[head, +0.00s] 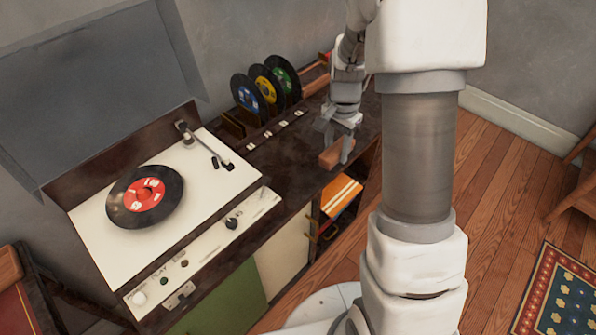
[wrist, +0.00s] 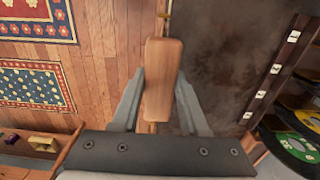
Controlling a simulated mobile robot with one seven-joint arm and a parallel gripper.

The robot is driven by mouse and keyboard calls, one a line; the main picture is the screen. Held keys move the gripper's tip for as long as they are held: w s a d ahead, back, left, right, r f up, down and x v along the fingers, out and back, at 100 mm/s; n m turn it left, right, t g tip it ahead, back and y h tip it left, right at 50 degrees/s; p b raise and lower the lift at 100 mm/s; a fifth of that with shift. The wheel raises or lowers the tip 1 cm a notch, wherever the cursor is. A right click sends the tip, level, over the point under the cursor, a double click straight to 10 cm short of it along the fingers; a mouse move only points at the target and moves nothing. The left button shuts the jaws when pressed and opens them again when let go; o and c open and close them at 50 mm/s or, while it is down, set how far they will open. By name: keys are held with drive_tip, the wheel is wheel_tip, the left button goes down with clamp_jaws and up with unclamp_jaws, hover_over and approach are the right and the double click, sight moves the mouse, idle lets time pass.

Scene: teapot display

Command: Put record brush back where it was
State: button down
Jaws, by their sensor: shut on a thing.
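The record brush (head: 334,153) is a small wooden block. My gripper (head: 341,139) is shut on it and holds it near the right front edge of the dark cabinet top (head: 290,165). In the wrist view the brush (wrist: 162,75) sits upright in the picture between the two grey fingers of my gripper (wrist: 160,98). Its underside is hidden. I cannot tell how high it is above the top.
Several records (head: 268,85) stand in a rack at the back of the cabinet. A record player (head: 170,210) with its lid raised is at left, with a record (head: 145,197) on it. Orange sleeves (head: 341,196) sit in the shelf below. The dark top around the gripper is mostly clear.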

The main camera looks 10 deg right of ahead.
drive_tip(key=b, duration=0.1)
hover_over(297, 172)
wheel_tip(297, 172, down, 6)
drive_tip(key=shift+f, duration=0.1)
drive_tip(key=shift+f+b, duration=0.4)
drive_tip(key=shift+f, duration=1.55)
drive_tip(key=shift+f, duration=0.15)
drive_tip(key=shift+c, duration=2.1)
unclamp_jaws()
